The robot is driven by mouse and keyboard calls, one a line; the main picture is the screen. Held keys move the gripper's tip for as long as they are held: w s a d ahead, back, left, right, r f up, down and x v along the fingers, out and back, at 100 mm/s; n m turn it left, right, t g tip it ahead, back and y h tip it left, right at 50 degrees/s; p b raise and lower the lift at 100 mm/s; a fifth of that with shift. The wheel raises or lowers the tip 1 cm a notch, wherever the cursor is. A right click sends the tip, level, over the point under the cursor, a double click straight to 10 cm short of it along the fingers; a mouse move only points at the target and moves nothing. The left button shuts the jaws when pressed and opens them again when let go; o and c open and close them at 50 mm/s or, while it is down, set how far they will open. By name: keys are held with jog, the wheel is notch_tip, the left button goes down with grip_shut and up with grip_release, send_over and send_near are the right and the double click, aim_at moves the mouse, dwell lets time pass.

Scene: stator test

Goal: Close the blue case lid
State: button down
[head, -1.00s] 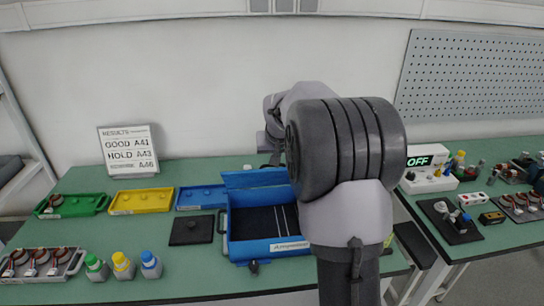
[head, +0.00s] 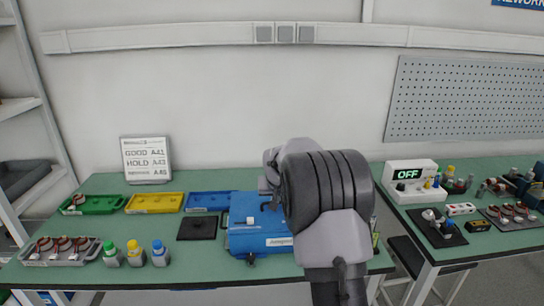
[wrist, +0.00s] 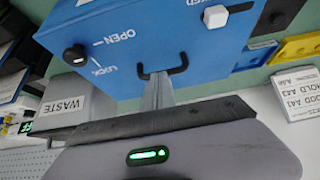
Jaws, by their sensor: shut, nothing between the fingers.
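The blue case (head: 258,241) stands on the green bench in the head view, partly hidden on its right by my arm. Its blue lid (head: 242,209) now covers the inside and looks down; whether it is fully seated I cannot tell. In the wrist view the blue case (wrist: 125,45) fills the upper middle, with a black handle (wrist: 178,70), a black knob (wrist: 75,55) beside OPEN and LOCK marks, and a white knob (wrist: 215,16). My gripper (wrist: 158,82) is shut and empty, its tips at or close to the handle; contact is unclear.
A black flat block (head: 197,228) lies left of the case. Green (head: 92,204), yellow (head: 154,203) and blue (head: 208,201) trays stand behind. Several bottles (head: 134,253) and a tray of parts (head: 60,251) are at the front left. A WASTE bin (wrist: 65,105) shows in the wrist view.

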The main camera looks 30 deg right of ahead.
jog(key=shift+s+a+f, duration=0.15)
jog(key=shift+s+f, duration=0.2)
jog(key=shift+f, duration=0.25)
jog(key=shift+s+a+f, duration=0.15)
jog(key=shift+s+f, duration=0.2)
jog(key=shift+f, duration=0.2)
jog(key=r+p, duration=0.2)
jog(key=r, duration=0.1)
jog(key=w+r+p, duration=0.1)
jog(key=r, duration=0.1)
jog(key=shift+w+d+r, duration=0.1)
jog(key=shift+d+r, duration=0.15)
send_near(275, 214)
jog(key=s+a, duration=0.2)
jog(key=s, duration=0.2)
jog(key=s+a+r+y, duration=0.2)
jog(key=s+a+r, duration=0.3)
jog(key=s+a, duration=0.7)
jog(key=s+a+r+n+y, duration=0.1)
jog(key=s+a+r, duration=0.5)
jog(key=s+a, duration=0.7)
jog(key=s+y, duration=0.1)
jog(key=s, duration=0.4)
jog(key=shift+a+r+y, duration=0.2)
jog(key=shift+a+y, duration=0.05)
jog(key=shift+y, duration=0.15)
